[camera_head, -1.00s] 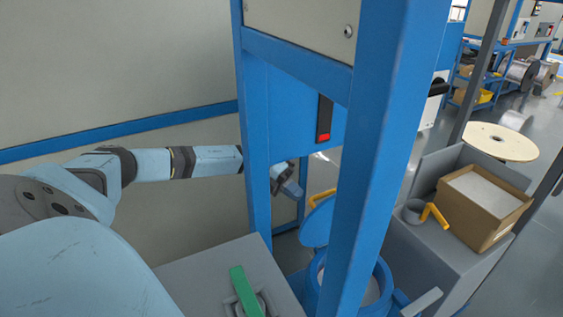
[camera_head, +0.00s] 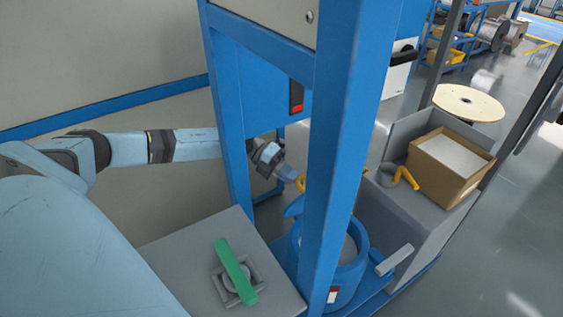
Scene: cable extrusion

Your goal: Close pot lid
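The blue pot (camera_head: 352,262) stands behind the blue frame post, which hides part of it. Its blue lid (camera_head: 294,207) is raised at the pot's back left side, with a yellow handle (camera_head: 300,183) on it. My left arm reaches behind the frame's left post. My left gripper (camera_head: 288,173) is beside the yellow handle, at the lid's upper edge. It is too small to tell whether its fingers are open or touching the handle. My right gripper is not in view.
Blue frame posts (camera_head: 345,130) stand between me and the pot. A grey box with a green bar (camera_head: 235,270) is at front left. A cardboard box (camera_head: 447,172) and a grey scoop with a yellow handle (camera_head: 388,175) sit on a grey bench at right.

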